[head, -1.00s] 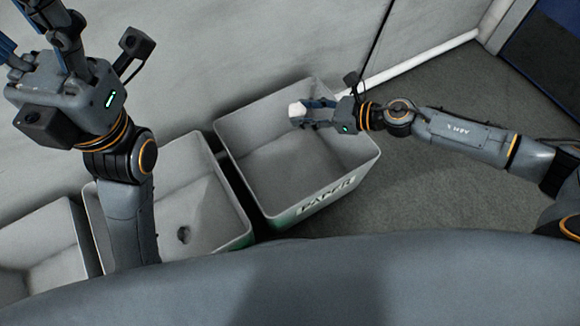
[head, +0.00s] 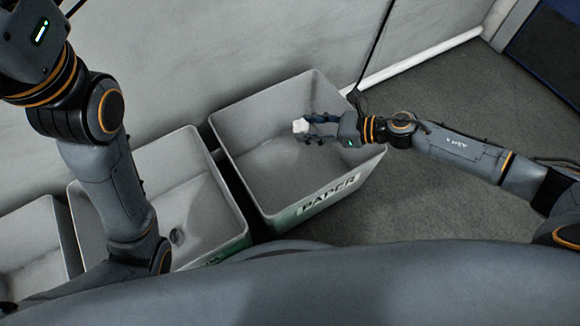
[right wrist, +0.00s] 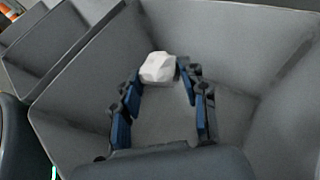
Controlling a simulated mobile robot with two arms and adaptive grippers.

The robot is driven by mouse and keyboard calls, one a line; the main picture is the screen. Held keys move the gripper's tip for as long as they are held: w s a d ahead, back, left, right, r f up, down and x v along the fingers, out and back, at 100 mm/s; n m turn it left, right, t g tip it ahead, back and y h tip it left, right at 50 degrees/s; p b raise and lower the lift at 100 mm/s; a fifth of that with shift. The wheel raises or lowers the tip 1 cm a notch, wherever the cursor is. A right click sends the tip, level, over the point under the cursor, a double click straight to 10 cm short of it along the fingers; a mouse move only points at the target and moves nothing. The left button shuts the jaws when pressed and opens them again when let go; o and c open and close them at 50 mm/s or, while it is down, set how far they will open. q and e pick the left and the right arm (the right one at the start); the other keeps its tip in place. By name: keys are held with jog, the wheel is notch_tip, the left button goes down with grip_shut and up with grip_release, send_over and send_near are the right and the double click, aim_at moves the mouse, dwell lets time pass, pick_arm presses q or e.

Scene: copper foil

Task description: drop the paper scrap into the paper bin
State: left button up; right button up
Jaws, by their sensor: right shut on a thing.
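The paper scrap (head: 301,126) is a small white crumpled lump. My right gripper (head: 312,128) is shut on it and holds it over the open paper bin (head: 330,198), a grey bin with a PAPER label on its front. In the right wrist view the scrap (right wrist: 157,67) sits at the tips of the blue fingers (right wrist: 160,85), with the inside of the bin (right wrist: 235,45) around and below it. My left arm comes in at the left of the head view, but its gripper is out of the frame.
A second grey bin (head: 214,218) stands left of the paper bin, with a small dark round thing (head: 177,237) in it. Another bin (head: 30,240) is at the far left. A wall (head: 200,60) runs behind the bins; grey floor (head: 440,110) is clear at right.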

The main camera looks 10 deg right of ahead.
jog(key=o, duration=0.8)
jog(key=v, duration=1.2)
jog(key=shift+f, duration=0.1)
